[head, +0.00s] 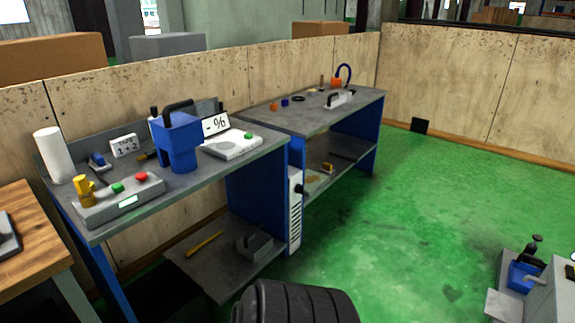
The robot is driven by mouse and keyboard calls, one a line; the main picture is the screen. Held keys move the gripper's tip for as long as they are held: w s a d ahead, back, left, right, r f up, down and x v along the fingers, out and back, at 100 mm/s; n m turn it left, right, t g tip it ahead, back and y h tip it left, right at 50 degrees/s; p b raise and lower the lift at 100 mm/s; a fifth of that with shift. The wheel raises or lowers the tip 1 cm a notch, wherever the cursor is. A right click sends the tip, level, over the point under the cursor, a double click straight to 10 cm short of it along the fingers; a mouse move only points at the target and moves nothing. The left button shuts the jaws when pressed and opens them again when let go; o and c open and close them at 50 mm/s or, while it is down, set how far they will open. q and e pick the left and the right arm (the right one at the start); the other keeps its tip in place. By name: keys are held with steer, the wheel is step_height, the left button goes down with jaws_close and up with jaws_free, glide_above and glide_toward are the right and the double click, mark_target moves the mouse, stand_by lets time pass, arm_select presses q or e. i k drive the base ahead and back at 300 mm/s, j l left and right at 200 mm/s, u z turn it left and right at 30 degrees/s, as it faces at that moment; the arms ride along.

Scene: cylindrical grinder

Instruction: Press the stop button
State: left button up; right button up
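A grey control box (122,200) lies on the grey top of the nearer blue-sided workbench, at the left. On its top are a red button (141,177), a green button (118,188) and a yellow knob-like part (83,190) at the left end. A small light display (128,201) is on its front face. Which button is the stop button is not readable; the red one stands out. Neither gripper is in view, and nothing covers the box.
A blue holder (177,142) stands right of the box, with a white device (231,145) beyond it. A white roll (53,155) stands behind the box. A wooden table (35,246) is at the left edge. Green floor (430,210) is open at the right.

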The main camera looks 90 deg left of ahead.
mark_target(142, 177)
steer(key=u, duration=3.9)
